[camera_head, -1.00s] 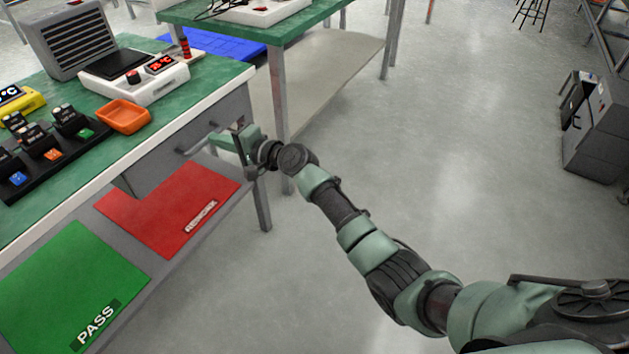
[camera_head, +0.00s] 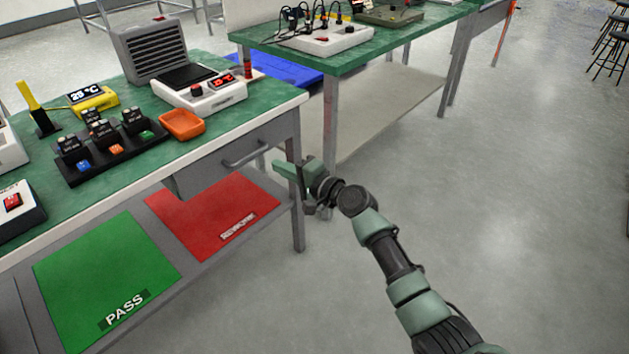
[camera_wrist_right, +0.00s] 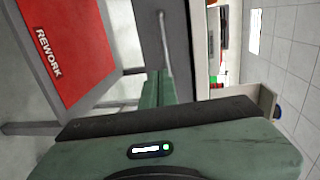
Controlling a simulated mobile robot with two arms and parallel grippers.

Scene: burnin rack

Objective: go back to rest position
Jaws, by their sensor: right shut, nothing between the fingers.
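My right gripper (camera_head: 282,170) is at the end of the green and black arm that comes in from the lower right. It is shut and empty, in front of the workbench near the drawer handle (camera_head: 246,156). In the right wrist view its green fingers (camera_wrist_right: 157,90) are together, with the handle's bar beyond them. I cannot tell how large the gap to the handle is. My left gripper is not in view.
The green-topped bench (camera_head: 150,160) holds a black rack (camera_head: 75,175) and an orange tray (camera_head: 182,125). Its lower shelf has a green PASS mat (camera_head: 100,270) and a red REWORK mat (camera_head: 210,215). A second bench (camera_head: 370,60) stands behind.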

